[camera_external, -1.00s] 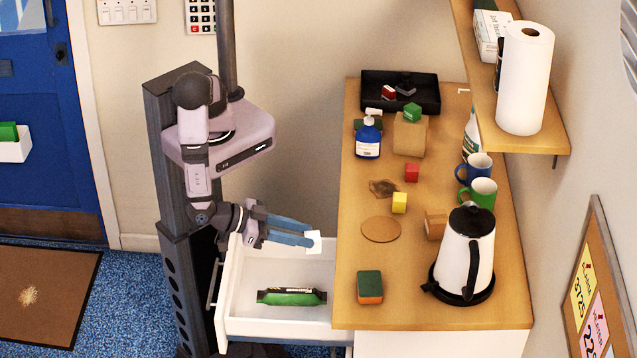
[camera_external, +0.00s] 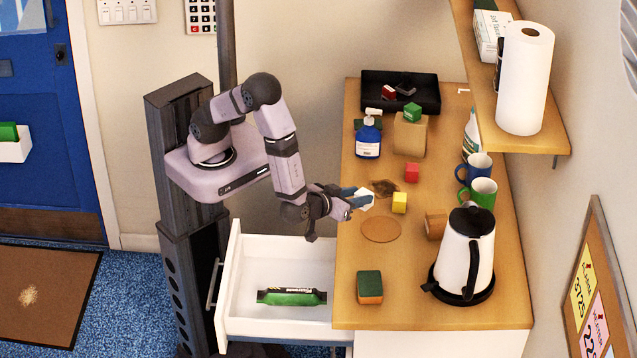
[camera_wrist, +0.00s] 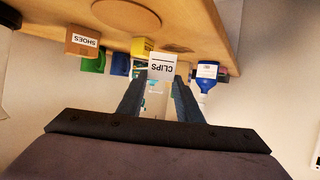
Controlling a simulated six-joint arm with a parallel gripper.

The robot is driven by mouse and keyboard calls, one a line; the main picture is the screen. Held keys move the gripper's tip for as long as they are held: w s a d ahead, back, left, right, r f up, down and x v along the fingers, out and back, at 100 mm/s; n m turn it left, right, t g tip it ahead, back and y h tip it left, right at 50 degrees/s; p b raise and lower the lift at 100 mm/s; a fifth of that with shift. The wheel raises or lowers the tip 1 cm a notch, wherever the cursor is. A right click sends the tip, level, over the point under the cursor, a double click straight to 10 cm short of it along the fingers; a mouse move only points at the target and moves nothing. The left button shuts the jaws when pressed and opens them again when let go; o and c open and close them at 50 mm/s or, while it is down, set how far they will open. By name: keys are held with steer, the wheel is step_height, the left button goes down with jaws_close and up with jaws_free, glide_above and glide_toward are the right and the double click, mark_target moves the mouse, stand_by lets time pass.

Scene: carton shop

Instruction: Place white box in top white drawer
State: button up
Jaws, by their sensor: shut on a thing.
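My gripper (camera_external: 358,198) is shut on the white box (camera_external: 367,200), holding it between blue fingertips near the counter's left side, beside the yellow cube. Its exact height over the counter is hard to tell. In the wrist view the white box (camera_wrist: 161,66) sits between the fingers and carries the word CLIPS, upside down. The top white drawer (camera_external: 280,326) stands pulled open to the left of the counter, below and left of my gripper. A green and black packet (camera_external: 291,297) lies inside it, with bare floor around the packet.
A shelf overhangs at the right.

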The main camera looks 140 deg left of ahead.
steer(key=s+a+n+g+b, duration=0.3)
steer(key=a, duration=0.6)
step_height(320, 180, up, 5)
steer(key=m+t+b, duration=0.1)
steer(key=m+t, duration=0.3)
glide_above(408, 203)
steer(key=shift+r, duration=0.15)
steer(key=shift+f+p, duration=0.65)
steer(key=shift+f, duration=4.35)
